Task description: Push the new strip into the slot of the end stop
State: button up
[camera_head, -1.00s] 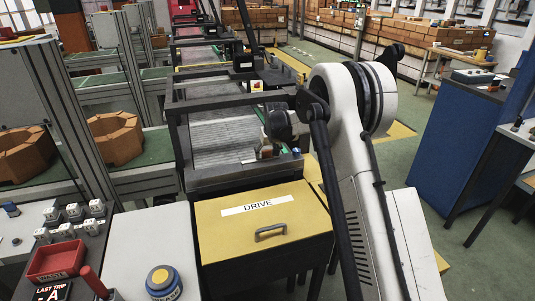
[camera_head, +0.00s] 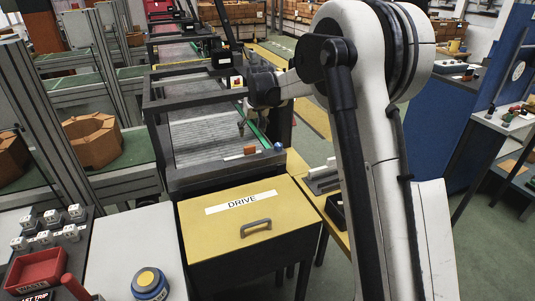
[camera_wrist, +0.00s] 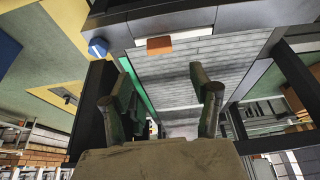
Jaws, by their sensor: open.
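A dark end bar (camera_head: 225,172) closes the near end of the conveyor. At it are a short white strip (camera_head: 232,157) and a small orange block (camera_head: 250,150), side by side; they also show in the wrist view as a white piece (camera_wrist: 190,36) and an orange block (camera_wrist: 159,45). Which of these is the new strip, and where the slot is, I cannot tell. A blue knob (camera_head: 279,147) is to the right of the block. My gripper (camera_head: 243,128) is over the conveyor, beyond the end bar. In the wrist view its fingers (camera_wrist: 160,84) are apart with nothing between them.
The yellow DRIVE box (camera_head: 250,225) stands in front of the end bar. Dark frame rails (camera_head: 160,120) flank the slatted bed (camera_head: 208,135), and a green strip (camera_head: 259,128) runs along its right side. A side table (camera_head: 318,183) with dark trays is at right.

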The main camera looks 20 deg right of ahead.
jog(key=s+r+t, duration=0.1)
jog(key=s+r, duration=0.6)
jog(key=s, duration=0.5)
jog(key=s+r, duration=0.7)
jog(key=s, duration=0.6)
jog(key=s+f, duration=0.3)
jog(key=s, duration=0.9)
jog(key=s+f+m+t, duration=0.1)
jog(key=s+f, duration=0.2)
jog(key=s, duration=0.9)
jog(key=shift+s+a+f+t, duration=0.25)
jog(key=shift+s+f+t, duration=0.05)
jog(key=shift+s+f, duration=0.1)
jog(key=shift+f, duration=0.1)
jog(key=shift+f+b, duration=0.2)
jog(key=shift+b, duration=0.1)
